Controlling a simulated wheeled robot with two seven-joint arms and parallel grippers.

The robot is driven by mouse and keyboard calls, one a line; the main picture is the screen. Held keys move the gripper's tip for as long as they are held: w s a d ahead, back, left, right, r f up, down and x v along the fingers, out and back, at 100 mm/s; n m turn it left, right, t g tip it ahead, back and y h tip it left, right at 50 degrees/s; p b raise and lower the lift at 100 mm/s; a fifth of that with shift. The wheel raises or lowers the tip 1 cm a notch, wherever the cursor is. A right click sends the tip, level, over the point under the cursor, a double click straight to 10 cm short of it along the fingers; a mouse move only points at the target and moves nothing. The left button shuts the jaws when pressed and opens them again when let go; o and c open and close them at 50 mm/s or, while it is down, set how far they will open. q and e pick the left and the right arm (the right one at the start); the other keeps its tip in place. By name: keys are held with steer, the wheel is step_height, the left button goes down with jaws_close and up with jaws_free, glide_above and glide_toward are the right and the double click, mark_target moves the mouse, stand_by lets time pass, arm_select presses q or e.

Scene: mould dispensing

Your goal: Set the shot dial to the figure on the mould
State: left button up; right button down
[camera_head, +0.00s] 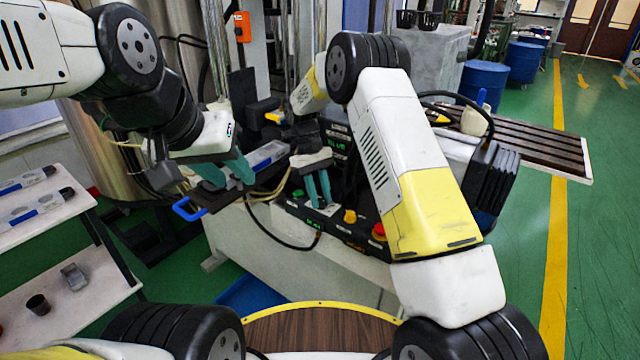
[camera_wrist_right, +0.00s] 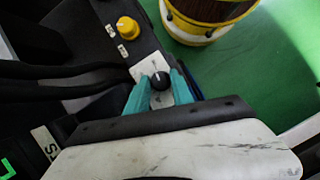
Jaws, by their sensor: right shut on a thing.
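My right gripper (camera_head: 319,203) is at the dark control panel. In the right wrist view its two teal fingers (camera_wrist_right: 162,90) close on a small round black knob, the shot dial (camera_wrist_right: 160,80), on a pale plate. The dial's marks are too small to read. My left gripper (camera_head: 226,180) has its teal fingers apart, over a dark plate with a blue handle (camera_head: 187,210). A pale blue-grey piece (camera_head: 267,154), perhaps the mould, lies just right of it; no figure is legible on it.
The panel carries a green button (camera_head: 298,193), a yellow knob (camera_head: 350,216), a red button (camera_head: 378,231) and a small green display (camera_head: 314,223). A larger green display (camera_head: 337,142) stands behind. A white shelf (camera_head: 60,222) at left holds similar pieces. Cables hang in front of the machine.

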stand_by(0.5)
steer(key=c, duration=1.1)
jaws_free()
steer(key=shift+v, duration=3.9)
